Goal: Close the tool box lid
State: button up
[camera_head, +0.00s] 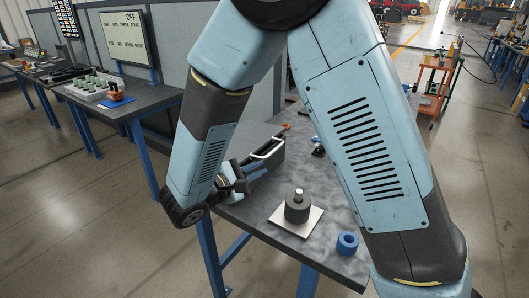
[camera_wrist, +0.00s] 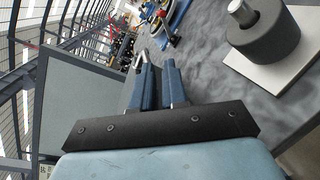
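The tool box (camera_head: 266,152) looks like a dark grey box with a pale handle or rim, on the near workbench in the head view, partly hidden by my arm. I cannot make out clearly how its lid stands. My gripper (camera_head: 259,173) is low beside the near side of the box; I cannot tell whether it touches. In the wrist view my gripper's two blue fingers (camera_wrist: 158,68) lie close together, with nothing clearly between them. A thin pale bent bar, perhaps the handle (camera_wrist: 138,58), shows just beyond the fingertips.
A dark cylinder with a metal stem (camera_head: 297,207) stands on a white plate (camera_head: 280,222). Small tools lie behind the box. A second bench (camera_head: 140,98) with a tray stands at left, with open floor between.

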jog(key=d+m+g, duration=0.2)
jog(key=m, duration=0.1)
jog(key=w+d+r+m+g, duration=0.1)
jog(key=d+m+g, duration=0.1)
jog(key=m+g, duration=0.1)
jog(key=w+d+r+m+g, duration=0.1)
jog(key=d+m+g, duration=0.1)
jog(key=m+g, duration=0.1)
jog(key=shift+w+d+r, duration=0.1)
jog(key=shift+w, duration=0.05)
grip_shut()
jog(key=m+g+y, duration=0.3)
jog(key=m+y, duration=1)
jog(key=m, duration=0.2)
send_near(276, 148)
jog(key=shift+h, duration=0.3)
jog(key=f, duration=0.4)
jog(key=w+a+f, duration=0.1)
jog(key=f, duration=0.1)
jog(key=shift+f, duration=0.4)
jog(key=shift+s+d+f, duration=0.1)
jog(key=shift+f, duration=0.45)
jog(key=shift+d+f, duration=0.15)
jog(key=shift+f, duration=0.4)
jog(key=shift+r, duration=0.1)
